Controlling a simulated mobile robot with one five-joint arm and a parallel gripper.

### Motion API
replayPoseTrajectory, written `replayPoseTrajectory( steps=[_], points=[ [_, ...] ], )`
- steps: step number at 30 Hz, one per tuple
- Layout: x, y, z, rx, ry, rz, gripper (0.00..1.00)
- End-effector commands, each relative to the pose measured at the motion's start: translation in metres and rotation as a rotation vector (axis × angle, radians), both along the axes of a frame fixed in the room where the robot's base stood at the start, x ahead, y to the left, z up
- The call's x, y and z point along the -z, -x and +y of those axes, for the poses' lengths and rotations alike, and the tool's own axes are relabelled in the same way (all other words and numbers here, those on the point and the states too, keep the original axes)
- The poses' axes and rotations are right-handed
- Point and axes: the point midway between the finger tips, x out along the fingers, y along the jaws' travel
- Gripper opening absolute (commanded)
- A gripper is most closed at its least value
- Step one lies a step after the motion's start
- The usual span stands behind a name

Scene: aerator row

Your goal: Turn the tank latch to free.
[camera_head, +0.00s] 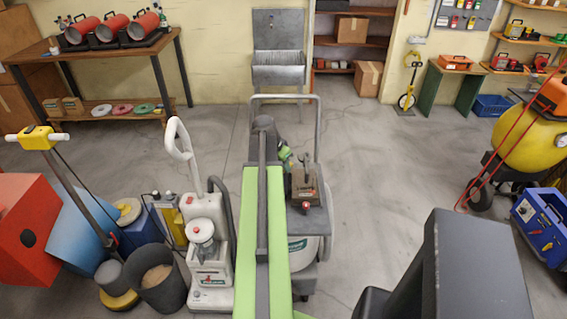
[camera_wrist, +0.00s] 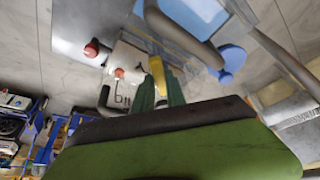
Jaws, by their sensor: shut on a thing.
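In the wrist view my gripper (camera_wrist: 160,88) has its green fingers closed on a small yellow lever (camera_wrist: 157,70), which looks like the tank latch. The lever stands at a pale panel (camera_wrist: 128,60) with red knobs (camera_wrist: 92,48). In the head view the machine is a grey wheeled unit with a tall frame (camera_head: 319,130), a box-like panel with a red knob (camera_head: 306,207) and a pale tank (camera_head: 302,256). My arm covers its left side. The lever is hidden in the head view, and its exact angle cannot be told.
A white carpet cleaner (camera_head: 208,240) stands close left of my arm, with a dark bucket (camera_head: 160,287) beside it. Open floor (camera_head: 385,170) lies right of the machine.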

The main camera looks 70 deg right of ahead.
Motion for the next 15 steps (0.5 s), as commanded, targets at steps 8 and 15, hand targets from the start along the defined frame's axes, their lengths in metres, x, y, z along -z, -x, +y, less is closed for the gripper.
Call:
replayPoseTrajectory(
  steps=[8, 15],
  points=[
    [-0.0002, 0.0001, -0.0001, -0.262, 0.006, -0.008, 0.0],
    [-0.0003, 0.0013, -0.0008, -0.474, 0.007, -0.008, 0.0]
  ],
)
